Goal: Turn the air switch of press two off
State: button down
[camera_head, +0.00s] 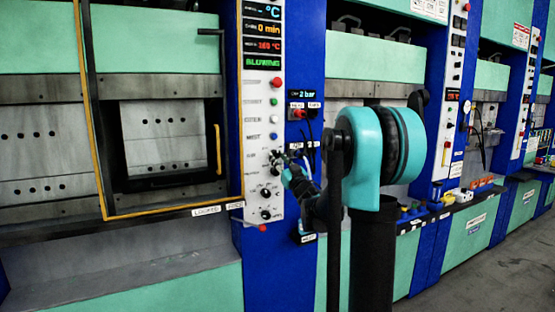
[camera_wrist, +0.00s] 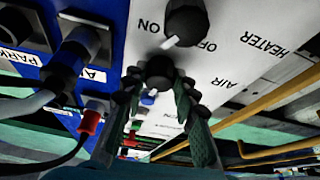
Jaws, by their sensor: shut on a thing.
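In the wrist view a round black knob (camera_wrist: 160,69) sits on the white panel (camera_wrist: 255,22) beside the label AIR (camera_wrist: 218,82). My gripper (camera_wrist: 158,84) is shut on this knob, with one dark ribbed finger on each side. ON and OFF labels show near a larger black knob close by, which has a white pointer and the label HEATER. I cannot tell which way the held knob points. In the head view my gripper (camera_head: 281,162) is at the white control panel (camera_head: 262,130) of the nearest press, partly covering its switches.
More black knobs (camera_head: 265,191) lie below my gripper on the panel. A blue column (camera_head: 305,40) with connectors and cables stands to the right. Yellow bars (camera_wrist: 270,99) cross the right of the wrist view. More presses line the right, with free floor (camera_head: 500,270) in front.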

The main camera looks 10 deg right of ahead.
jog(key=n+y, duration=0.1)
jog(key=n, duration=0.1)
jog(key=n+g+y, duration=0.1)
jog(key=n, duration=0.2)
jog(key=shift+d+n+g+y, duration=0.2)
jog(key=shift+n+g+y, duration=0.1)
jog(key=shift+y, duration=0.1)
jog(key=shift+r+n+g+y, duration=0.1)
jog(key=shift+n+g+y, duration=0.3)
jog(key=shift+n, duration=0.9)
jog(key=shift+n+g+y, duration=0.3)
jog(key=shift+n+g, duration=0.2)
jog(key=shift+n, duration=1.1)
jog(key=c, duration=1.2)
grip_release()
jog(key=shift+d, duration=0.1)
jog(key=v, duration=1.2)
jog(key=shift+w, duration=0.1)
